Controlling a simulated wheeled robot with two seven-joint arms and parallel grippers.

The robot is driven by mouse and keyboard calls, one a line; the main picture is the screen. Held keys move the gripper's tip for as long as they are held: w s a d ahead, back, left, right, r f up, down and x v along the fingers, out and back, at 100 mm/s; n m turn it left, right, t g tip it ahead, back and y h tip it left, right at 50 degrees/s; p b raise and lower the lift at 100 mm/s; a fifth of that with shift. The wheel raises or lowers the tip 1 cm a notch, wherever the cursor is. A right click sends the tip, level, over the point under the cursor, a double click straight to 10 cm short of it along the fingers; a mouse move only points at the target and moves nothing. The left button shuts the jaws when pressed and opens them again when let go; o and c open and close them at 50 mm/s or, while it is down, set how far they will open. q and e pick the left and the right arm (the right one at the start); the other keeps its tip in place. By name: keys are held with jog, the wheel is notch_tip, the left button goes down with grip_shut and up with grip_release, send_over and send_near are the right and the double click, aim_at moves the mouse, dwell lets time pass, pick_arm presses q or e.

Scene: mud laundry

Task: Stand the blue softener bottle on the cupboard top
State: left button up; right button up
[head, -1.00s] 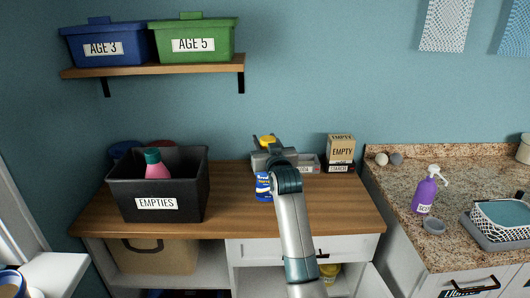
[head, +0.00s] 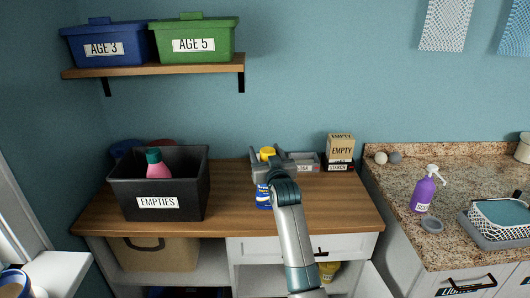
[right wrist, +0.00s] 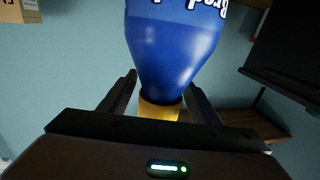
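The blue softener bottle (head: 263,196) with a yellow cap is close to upright at the middle of the wooden cupboard top (head: 330,205). My right gripper (head: 268,166) is around its upper part, and my forearm hides part of the bottle. My left gripper is not in view.
A black EMPTIES bin (head: 185,190) with a pink bottle stands to the left. Behind are a grey tray (head: 303,160) and EMPTY and STARCH boxes (head: 340,150). The cupboard top's right front is clear.

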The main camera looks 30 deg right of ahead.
jog(key=shift+r, duration=0.15)
jog(key=shift+s+a, duration=0.15)
jog(key=shift+s, duration=0.35)
jog(key=b+v, duration=0.2)
jog(key=v, duration=0.9)
jog(key=shift+b, duration=0.4)
